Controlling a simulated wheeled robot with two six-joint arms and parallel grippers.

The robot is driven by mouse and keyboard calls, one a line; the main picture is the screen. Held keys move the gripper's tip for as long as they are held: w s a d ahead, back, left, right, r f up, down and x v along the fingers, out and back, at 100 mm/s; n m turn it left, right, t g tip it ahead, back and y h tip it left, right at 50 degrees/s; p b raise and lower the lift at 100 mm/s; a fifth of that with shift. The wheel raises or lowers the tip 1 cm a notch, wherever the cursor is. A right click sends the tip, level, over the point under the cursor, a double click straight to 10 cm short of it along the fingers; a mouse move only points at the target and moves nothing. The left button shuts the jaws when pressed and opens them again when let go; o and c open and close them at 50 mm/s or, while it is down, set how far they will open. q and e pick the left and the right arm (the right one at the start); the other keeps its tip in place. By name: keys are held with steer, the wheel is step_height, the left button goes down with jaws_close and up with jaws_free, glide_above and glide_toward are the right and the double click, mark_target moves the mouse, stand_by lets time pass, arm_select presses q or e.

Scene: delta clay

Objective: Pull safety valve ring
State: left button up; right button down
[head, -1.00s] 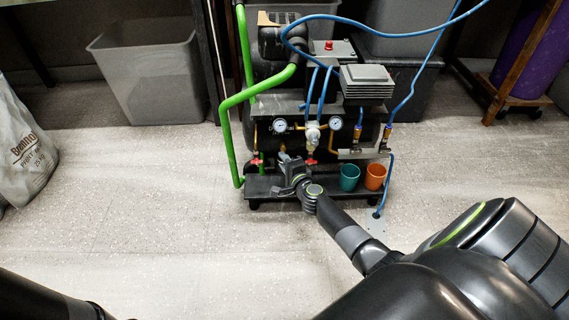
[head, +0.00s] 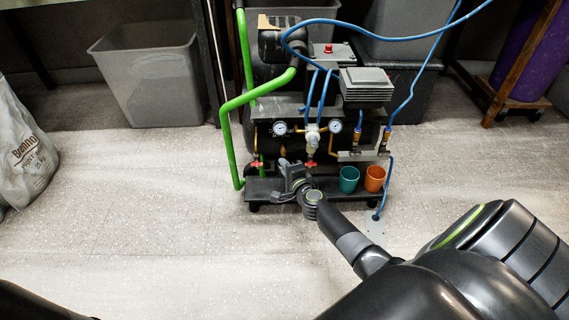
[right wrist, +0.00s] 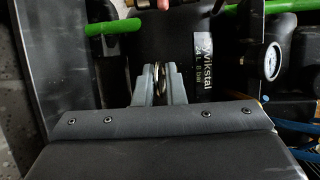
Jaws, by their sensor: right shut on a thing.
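The air compressor (head: 330,105) stands on the floor with its tank, gauges and hoses. My right gripper (head: 287,165) is at the lower front of the tank, just above the base shelf. In the right wrist view my right gripper (right wrist: 155,82) is shut on a small metal ring (right wrist: 157,74), seen nearly edge-on between the fingertips. The dark tank with a white label (right wrist: 207,65) is right behind it. In the head view the ring is hidden by the gripper. My left gripper is not in view; only a dark piece of my left arm shows at the bottom left.
A green pipe (head: 228,135) runs down the compressor's left side. Gauges (head: 280,128), red-handled valves and blue hoses (head: 322,88) are close by. A teal cup (head: 349,180) and an orange cup (head: 374,179) stand on the base shelf. The floor at left front is clear.

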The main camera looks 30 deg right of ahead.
steer(key=shift+s+a+f, duration=0.2)
steer(key=shift+s+f, duration=0.15)
steer(key=shift+s, duration=0.05)
steer(key=c, duration=1.6)
jaws_free()
steer(key=shift+c, duration=0.2)
steer(key=shift+r, duration=0.1)
